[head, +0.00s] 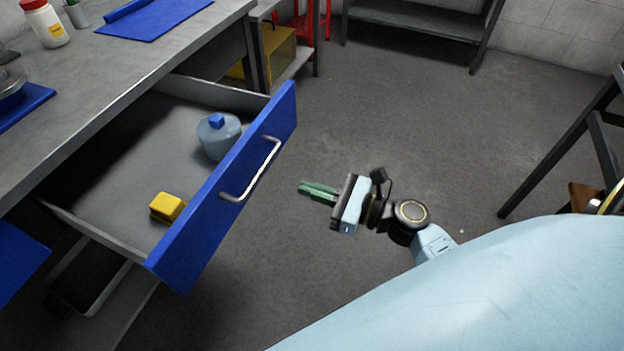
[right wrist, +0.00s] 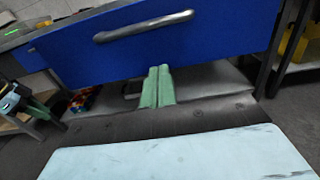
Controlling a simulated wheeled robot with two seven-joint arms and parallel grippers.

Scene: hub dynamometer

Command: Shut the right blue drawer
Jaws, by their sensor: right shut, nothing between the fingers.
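The blue drawer (head: 228,190) is pulled out from under the grey workbench, its front facing right, with a silver bar handle (head: 262,172). Inside lie a grey-blue round container (head: 219,138) with a blue cap and a yellow block (head: 167,207). My right gripper (head: 302,188) is to the right of the drawer front, its green fingers together and empty, pointing toward it. In the right wrist view the fingers (right wrist: 157,86) show below the handle (right wrist: 143,26), overlapping the lower edge of the blue front (right wrist: 200,50); I cannot tell whether they touch it. My left gripper is not in view.
The grey workbench top (head: 95,75) holds a white jar with a red lid (head: 45,22) and blue mats (head: 155,15). Another blue front (head: 18,262) shows at lower left. A dark metal frame (head: 560,150) stands at right. The floor (head: 420,110) between is clear.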

